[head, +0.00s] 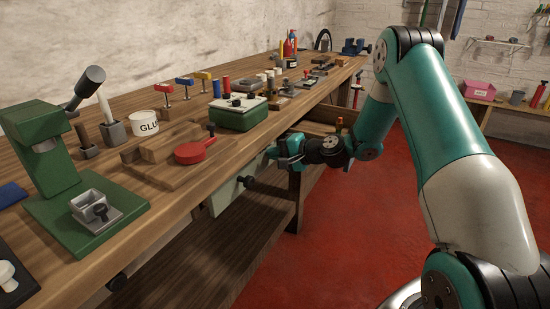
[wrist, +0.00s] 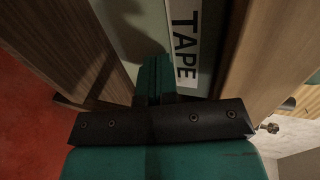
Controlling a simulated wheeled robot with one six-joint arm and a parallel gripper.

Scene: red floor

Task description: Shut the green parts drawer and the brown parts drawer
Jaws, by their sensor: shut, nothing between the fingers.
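The green parts drawer (head: 227,194) shows its pale green front and dark knob under the workbench's front edge in the head view. Its front looks close to the bench; whether a small gap is left I cannot tell. My gripper (head: 274,152) is at the far end of this front, shut and empty. In the wrist view the gripper's fingers (wrist: 153,78) point at a pale green panel (wrist: 138,22) with a TAPE label (wrist: 184,45); contact is unclear. The brown parts drawer (head: 317,129) appears to stand out from the bench beyond my gripper, partly hidden by my arm.
The workbench (head: 150,219) carries a green press (head: 50,165), a glue pot (head: 143,124), a red round-headed tool (head: 194,151) and a green box (head: 238,113) near its edge. A lower shelf lies beneath. The red floor (head: 330,235) is clear in front.

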